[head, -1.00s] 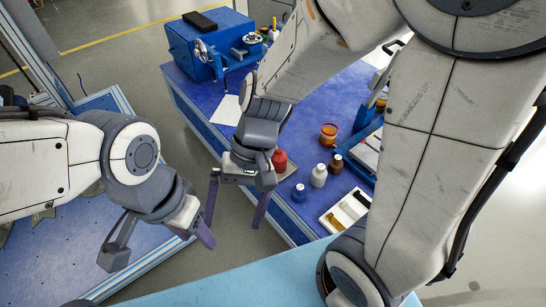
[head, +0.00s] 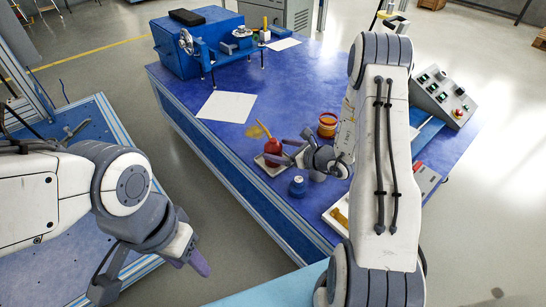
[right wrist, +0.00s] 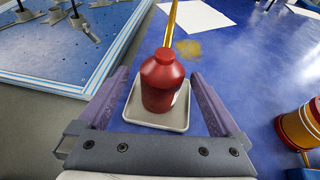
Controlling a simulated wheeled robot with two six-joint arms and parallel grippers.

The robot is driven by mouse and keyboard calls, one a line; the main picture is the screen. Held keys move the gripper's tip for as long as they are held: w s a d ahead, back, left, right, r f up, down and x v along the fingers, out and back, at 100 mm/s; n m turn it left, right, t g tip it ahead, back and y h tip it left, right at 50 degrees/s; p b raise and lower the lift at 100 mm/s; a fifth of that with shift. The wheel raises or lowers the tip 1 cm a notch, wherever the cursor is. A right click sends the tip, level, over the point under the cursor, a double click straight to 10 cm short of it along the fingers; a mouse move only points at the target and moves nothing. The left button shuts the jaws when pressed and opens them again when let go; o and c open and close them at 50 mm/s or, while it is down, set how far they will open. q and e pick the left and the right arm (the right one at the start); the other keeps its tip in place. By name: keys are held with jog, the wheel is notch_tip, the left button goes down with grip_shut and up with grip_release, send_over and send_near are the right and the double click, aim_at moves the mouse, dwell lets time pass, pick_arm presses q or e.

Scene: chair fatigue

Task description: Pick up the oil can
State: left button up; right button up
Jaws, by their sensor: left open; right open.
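The oil can is a red, rounded can (head: 272,147) with a thin yellow spout, standing on a small pale tray (head: 270,168) on the blue table. My right gripper (head: 281,150) is open at the can's right side, partly covering it in the head view. In the right wrist view the can (right wrist: 163,85) appears upright between the two purple fingers, with a gap on each side; I see no contact. The tray (right wrist: 152,124) lies beneath it. My left gripper (head: 153,277) is open and empty at the lower left, away from the can.
A red-and-yellow container (head: 327,126) is behind to the right and also shows in the right wrist view (right wrist: 301,124). A white sheet (head: 226,106) lies on the table. A blue machine (head: 195,45) stands at the back left.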

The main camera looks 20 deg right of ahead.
aim_at(267, 146)
jog(key=b+x, duration=0.2)
jog(key=x, duration=0.4)
jog(key=shift+w+d+f, duration=0.1)
jog(key=shift+w+f, duration=0.15)
jog(key=shift+r, duration=0.1)
grip_shut()
